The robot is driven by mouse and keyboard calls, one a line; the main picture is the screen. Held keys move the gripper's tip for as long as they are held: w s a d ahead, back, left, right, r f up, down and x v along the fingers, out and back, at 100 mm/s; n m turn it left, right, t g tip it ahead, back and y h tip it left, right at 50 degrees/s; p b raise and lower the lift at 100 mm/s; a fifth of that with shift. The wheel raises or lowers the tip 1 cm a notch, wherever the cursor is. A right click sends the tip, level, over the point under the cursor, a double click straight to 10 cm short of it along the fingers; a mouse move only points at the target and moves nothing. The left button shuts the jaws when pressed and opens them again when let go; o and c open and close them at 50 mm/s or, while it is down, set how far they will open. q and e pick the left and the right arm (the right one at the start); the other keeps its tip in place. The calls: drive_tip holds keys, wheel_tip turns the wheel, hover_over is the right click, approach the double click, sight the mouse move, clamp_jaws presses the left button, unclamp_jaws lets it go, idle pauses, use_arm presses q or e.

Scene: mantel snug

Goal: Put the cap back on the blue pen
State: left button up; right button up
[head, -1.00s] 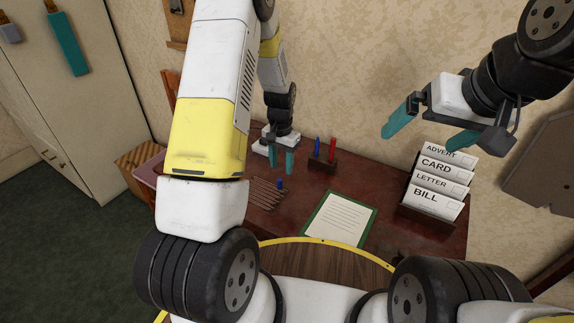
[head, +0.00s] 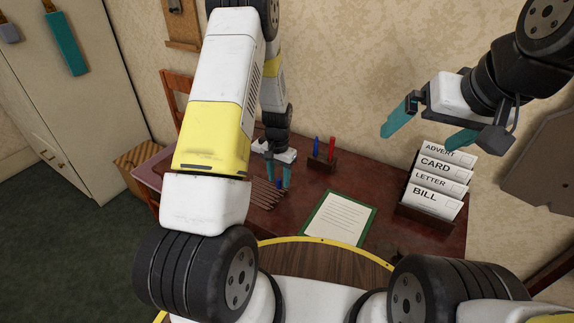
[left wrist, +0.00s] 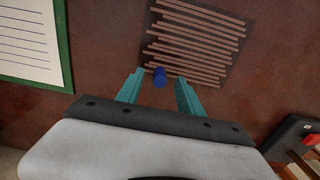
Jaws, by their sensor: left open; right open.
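A small blue cap (left wrist: 160,77) stands at the edge of a slatted mat (left wrist: 195,40) on the desk. In the left wrist view it is between the teal fingertips of my left gripper (left wrist: 159,88), which is open. In the head view my left gripper (head: 279,177) points down over the mat, and the cap is mostly hidden by its fingers. The blue pen (head: 317,146) stands upright in a dark holder (head: 322,164) beside a red pen (head: 332,147). My right gripper (head: 425,135) is open and empty, high at the right.
A green-bordered sheet (head: 338,218) lies on the desk (head: 385,190) right of the mat. A letter rack (head: 428,212) with labelled cards stands at the right. A wooden chair (head: 177,88) is behind the desk at the left. Bare desk lies between the sheet and the pen holder.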

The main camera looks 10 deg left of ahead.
use_arm(q)
drive_tip(key=shift+f, duration=0.75)
drive_tip(key=shift+c, duration=0.2)
clamp_jaws()
drive_tip(key=shift+r, duration=0.1)
drive_tip(key=shift+r, duration=0.45)
drive_tip(key=r, duration=0.1)
drive_tip(key=s+r, duration=0.1)
drive_tip(key=shift+d+r, duration=0.15)
drive_tip(key=shift+r, duration=0.2)
drive_tip(key=s, duration=0.5)
drive_tip(key=s+d+r, duration=0.1)
drive_tip(key=s, duration=0.9)
drive_tip(key=shift+d+r, duration=0.15)
drive_tip(key=shift+d, duration=0.15)
